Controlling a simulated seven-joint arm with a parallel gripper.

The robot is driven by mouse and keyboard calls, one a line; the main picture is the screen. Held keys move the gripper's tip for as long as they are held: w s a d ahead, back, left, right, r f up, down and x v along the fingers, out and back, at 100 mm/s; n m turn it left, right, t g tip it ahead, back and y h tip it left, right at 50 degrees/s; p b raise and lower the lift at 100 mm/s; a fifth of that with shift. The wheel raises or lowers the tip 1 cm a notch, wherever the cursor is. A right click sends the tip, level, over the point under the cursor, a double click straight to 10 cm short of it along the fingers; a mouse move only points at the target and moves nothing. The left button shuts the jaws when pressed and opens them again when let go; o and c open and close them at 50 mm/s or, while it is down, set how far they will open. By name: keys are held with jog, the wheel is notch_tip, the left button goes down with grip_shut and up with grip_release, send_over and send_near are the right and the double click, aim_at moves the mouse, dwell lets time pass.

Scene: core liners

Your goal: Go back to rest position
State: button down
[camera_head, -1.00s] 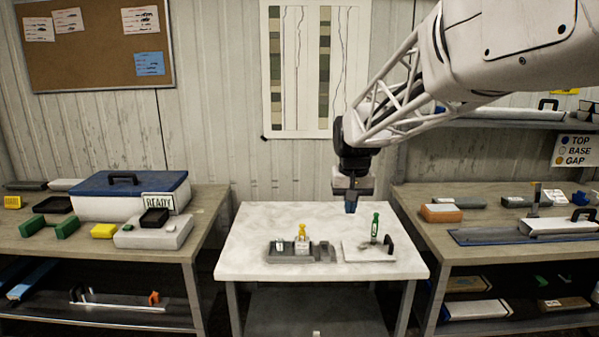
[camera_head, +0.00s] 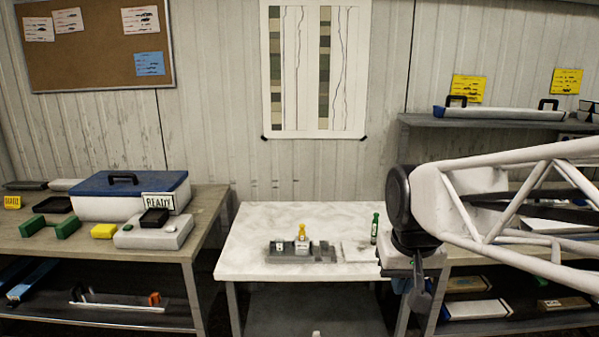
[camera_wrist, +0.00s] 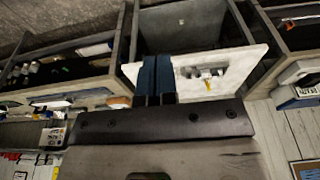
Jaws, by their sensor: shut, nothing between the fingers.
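My gripper (camera_head: 408,286) is at the right front corner of the white middle table (camera_head: 260,225) in the head view, partly hidden behind my own wrist. In the wrist view my gripper (camera_wrist: 156,75) shows two blue fingers side by side, shut with nothing between them. The fingers appear in front of the white table (camera_wrist: 240,62) there. My arm comes in from the right edge of the head view, low across the right bench.
A grey tray (camera_head: 318,253) with a yellow-topped item (camera_head: 302,232) sits on the middle table. A green-topped item (camera_head: 375,228) stands near its right side. A left bench holds a blue-lidded box (camera_head: 120,183). A right shelf (camera_head: 480,122) stands behind my arm.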

jog(key=s+d+f, duration=0.1)
jog(key=s+f, duration=0.3)
jog(key=s, duration=0.7)
jog(key=shift+f, duration=0.25)
